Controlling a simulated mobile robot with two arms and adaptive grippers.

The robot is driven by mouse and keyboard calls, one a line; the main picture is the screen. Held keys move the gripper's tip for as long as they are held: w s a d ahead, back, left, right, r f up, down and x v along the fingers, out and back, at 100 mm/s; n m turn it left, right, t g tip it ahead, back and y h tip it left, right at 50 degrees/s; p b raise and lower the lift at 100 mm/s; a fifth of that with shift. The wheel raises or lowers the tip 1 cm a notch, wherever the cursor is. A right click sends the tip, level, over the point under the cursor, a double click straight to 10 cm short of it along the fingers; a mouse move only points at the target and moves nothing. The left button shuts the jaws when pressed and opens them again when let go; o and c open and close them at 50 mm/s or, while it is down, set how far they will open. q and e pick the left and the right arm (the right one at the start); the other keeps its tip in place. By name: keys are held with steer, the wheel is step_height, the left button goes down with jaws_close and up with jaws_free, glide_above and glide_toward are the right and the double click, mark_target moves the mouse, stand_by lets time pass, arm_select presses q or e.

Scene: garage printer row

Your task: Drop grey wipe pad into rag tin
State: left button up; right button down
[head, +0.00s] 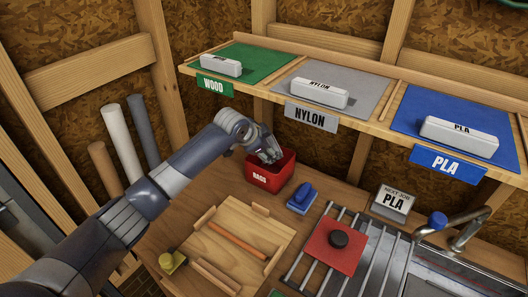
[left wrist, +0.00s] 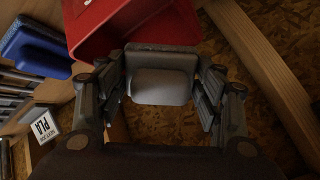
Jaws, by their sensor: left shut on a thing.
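The red rag tin (head: 283,172), lettered RAGS, stands on the wooden bench below the shelf. It also shows at the top of the left wrist view (left wrist: 88,30). My left gripper (head: 268,158) reaches from the left over the tin's back left part. In the left wrist view it is shut on the grey wipe pad (left wrist: 162,86), held between both fingers beside the tin's rim. The head view does not show the pad clearly, as the gripper hides it. My right gripper is not in view.
A blue block (head: 302,196) sits right of the tin. A wooden tray (head: 213,250) lies in front. The shelf with WOOD, NYLON and PLA mats (head: 345,127) overhangs behind. A NEXT JOB PLA sign (head: 393,202) stands right.

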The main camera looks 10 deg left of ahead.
arm_select(q)
steer(key=shift+w+d, duration=0.1)
steer(key=shift+w, duration=0.1)
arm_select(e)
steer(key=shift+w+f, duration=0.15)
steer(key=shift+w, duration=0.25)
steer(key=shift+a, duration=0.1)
arm_select(q)
steer(key=o, duration=0.9)
steer(key=shift+o, duration=0.9)
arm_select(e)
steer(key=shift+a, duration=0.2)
arm_select(q)
steer(key=shift+s, duration=0.1)
steer(key=v, duration=1.2)
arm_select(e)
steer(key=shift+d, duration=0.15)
arm_select(q)
steer(key=shift+f, duration=0.1)
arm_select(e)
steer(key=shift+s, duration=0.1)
